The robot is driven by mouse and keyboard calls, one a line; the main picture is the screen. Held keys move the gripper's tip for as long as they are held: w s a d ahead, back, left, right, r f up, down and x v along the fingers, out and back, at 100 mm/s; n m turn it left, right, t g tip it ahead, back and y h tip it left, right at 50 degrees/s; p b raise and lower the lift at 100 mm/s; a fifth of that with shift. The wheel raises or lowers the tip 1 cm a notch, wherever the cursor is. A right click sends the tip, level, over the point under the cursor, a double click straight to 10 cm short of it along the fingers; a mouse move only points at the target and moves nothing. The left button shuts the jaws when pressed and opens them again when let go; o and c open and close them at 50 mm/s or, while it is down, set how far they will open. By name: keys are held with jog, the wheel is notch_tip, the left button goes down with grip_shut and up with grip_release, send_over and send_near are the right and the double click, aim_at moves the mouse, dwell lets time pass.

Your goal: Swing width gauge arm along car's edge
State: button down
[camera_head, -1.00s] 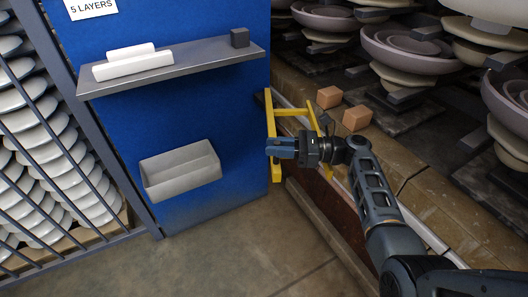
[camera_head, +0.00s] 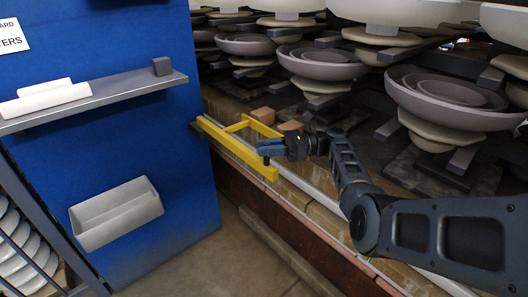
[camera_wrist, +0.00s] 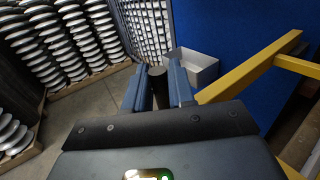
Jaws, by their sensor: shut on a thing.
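The yellow width gauge arm (camera_head: 236,150) is a ladder-like frame of bars reaching from the blue panel's right edge toward the lower right, over the car's edge (camera_head: 318,212). In the wrist view the yellow arm (camera_wrist: 252,70) passes to the right of my fingers. My gripper (camera_head: 264,148) is near the arm's free end. In the wrist view my blue fingers (camera_wrist: 160,78) are shut on a dark cylindrical handle (camera_wrist: 158,84). How the handle joins the arm is hidden.
The car carries stacks of grey and white insulators (camera_head: 440,100) and small orange blocks (camera_head: 263,115). The blue panel (camera_head: 110,140) bears a shelf (camera_head: 110,96) and a grey bin (camera_head: 117,212). Open floor (camera_head: 190,262) lies in front.

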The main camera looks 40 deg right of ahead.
jog(key=shift+d, duration=0.4)
jog(key=c, duration=1.1)
grip_release()
jog(key=shift+a, duration=0.15)
